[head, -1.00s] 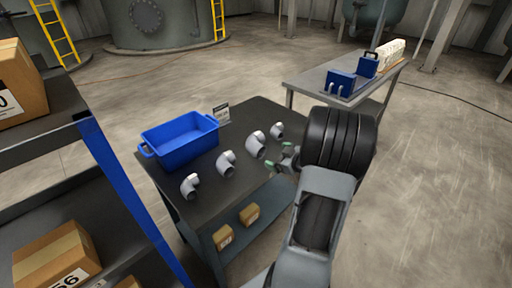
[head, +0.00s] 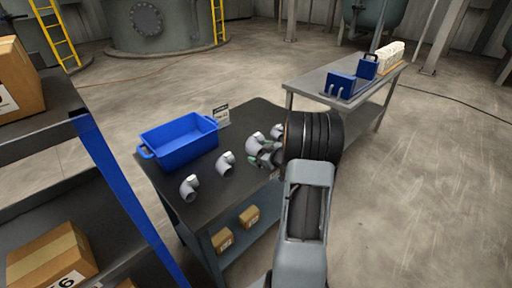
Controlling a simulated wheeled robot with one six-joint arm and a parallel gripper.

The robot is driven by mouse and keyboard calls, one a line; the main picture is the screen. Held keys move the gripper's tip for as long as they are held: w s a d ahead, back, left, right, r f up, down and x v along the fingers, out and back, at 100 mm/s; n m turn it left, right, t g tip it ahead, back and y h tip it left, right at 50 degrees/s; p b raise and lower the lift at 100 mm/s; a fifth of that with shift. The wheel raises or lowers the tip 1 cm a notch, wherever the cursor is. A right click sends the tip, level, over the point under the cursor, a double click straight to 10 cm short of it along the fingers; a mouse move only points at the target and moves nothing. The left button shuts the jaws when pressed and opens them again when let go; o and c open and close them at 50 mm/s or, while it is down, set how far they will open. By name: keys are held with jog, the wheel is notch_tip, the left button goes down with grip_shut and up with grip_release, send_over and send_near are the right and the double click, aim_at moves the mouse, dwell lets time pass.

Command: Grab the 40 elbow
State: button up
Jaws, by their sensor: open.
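Several grey pipe elbows stand in a row on the dark cart top (head: 215,200). The nearest elbow (head: 188,188) is at the left, then a second elbow (head: 226,163), a third elbow (head: 256,144) and a far elbow (head: 277,131) by my arm. I cannot read any size mark, so I cannot tell which is the 40 elbow. My gripper (head: 259,160), with green fingertips, is open at the cart's right side, close to the third elbow. My black wrist hides part of it, and I cannot tell whether it touches that elbow.
A blue bin (head: 180,142) and a small sign (head: 221,114) stand at the back of the cart. Small boxes (head: 248,216) lie on its lower shelf. A rack with a blue post (head: 125,190) is at left. A grey table (head: 345,90) with blue items stands behind.

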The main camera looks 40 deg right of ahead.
jog(key=c, duration=1.2)
jog(key=shift+o, duration=0.2)
jog(key=shift+r, duration=0.1)
